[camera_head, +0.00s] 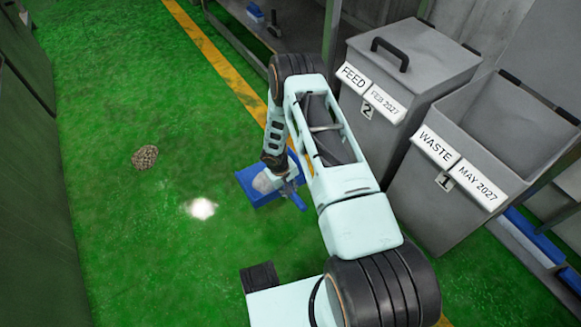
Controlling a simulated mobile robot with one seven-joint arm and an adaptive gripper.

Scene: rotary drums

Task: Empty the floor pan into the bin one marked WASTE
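The blue floor pan (246,176) is on or just above the green floor, left of the bins; I cannot tell which. A pale grey heap (263,184) lies in it. My gripper (283,178) points down at the pan's right side, by a blue handle-like part (296,198). The arm and the small size hide whether its fingers are closed on the pan. The grey bin marked WASTE (425,195), with number 1 and MAY 2027, stands at the right. Its top is open and its lid is tipped back.
A grey bin marked FEED (415,55), number 2, stands beside it, with its lid shut. A white patch of material (202,208) and a brown-grey pile (145,157) lie on the floor. Green floor on the left is mostly clear. A dark wall (35,200) borders the left.

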